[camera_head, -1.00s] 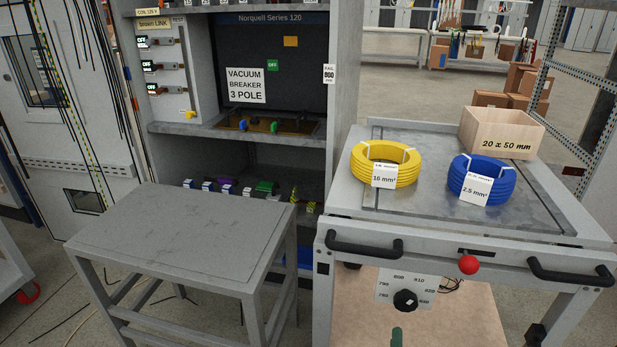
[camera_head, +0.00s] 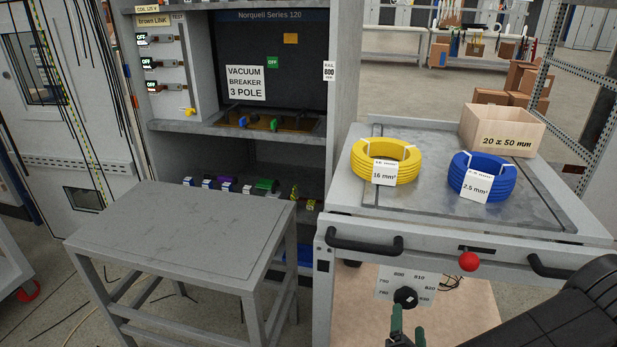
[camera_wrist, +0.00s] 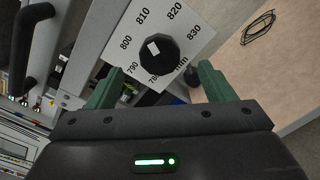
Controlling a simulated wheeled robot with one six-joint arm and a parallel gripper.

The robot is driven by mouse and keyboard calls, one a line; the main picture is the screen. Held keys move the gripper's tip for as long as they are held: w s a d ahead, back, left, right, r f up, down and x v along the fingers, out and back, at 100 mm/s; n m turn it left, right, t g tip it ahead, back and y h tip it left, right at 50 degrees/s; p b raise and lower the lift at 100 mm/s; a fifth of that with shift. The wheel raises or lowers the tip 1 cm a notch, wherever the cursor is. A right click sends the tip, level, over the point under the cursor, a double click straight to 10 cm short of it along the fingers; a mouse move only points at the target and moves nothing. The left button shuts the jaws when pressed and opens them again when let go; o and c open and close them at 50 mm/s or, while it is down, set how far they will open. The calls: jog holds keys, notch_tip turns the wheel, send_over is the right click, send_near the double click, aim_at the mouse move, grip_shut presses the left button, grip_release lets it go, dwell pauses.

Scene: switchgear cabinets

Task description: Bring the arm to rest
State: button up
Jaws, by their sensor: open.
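My gripper (camera_wrist: 158,90) is open and empty in the wrist view, its two green fingers spread apart. I cannot tell the exact gap, but nothing is between the fingers' tips and no contact shows. In the head view the green fingers (camera_head: 408,332) show at the bottom, just below the knob (camera_head: 405,298). My black arm reaches in from the lower right corner.
The trolley (camera_head: 345,213) carries a yellow coil (camera_head: 385,172), a blue coil (camera_head: 482,190) and a wooden box (camera_head: 500,133). Black handles (camera_head: 365,243) and a red ball knob (camera_head: 468,262) stick out in front. A grey table (camera_head: 180,235) stands left, before the open cabinet (camera_head: 345,90).

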aim_at(406, 302)
jog(key=x, duration=0.6)
jog(key=shift+w, duration=0.25)
jog(key=shift+w+f+n+b, duration=0.1)
jog(key=shift+w+n+b, duration=0.05)
jog(key=shift+n+b, duration=0.3)
jog(key=n+b, duration=0.2)
jog(key=n, duration=0.2)
jog(key=shift+a, duration=0.1)
jog(key=n+b, duration=0.1)
jog(key=n, duration=0.3)
jog(key=shift+a+r+n+b, duration=0.1)
jog(key=shift+r+n+b, duration=0.15)
jog(key=shift+b, duration=0.1)
jog(key=shift+a+f, duration=0.1)
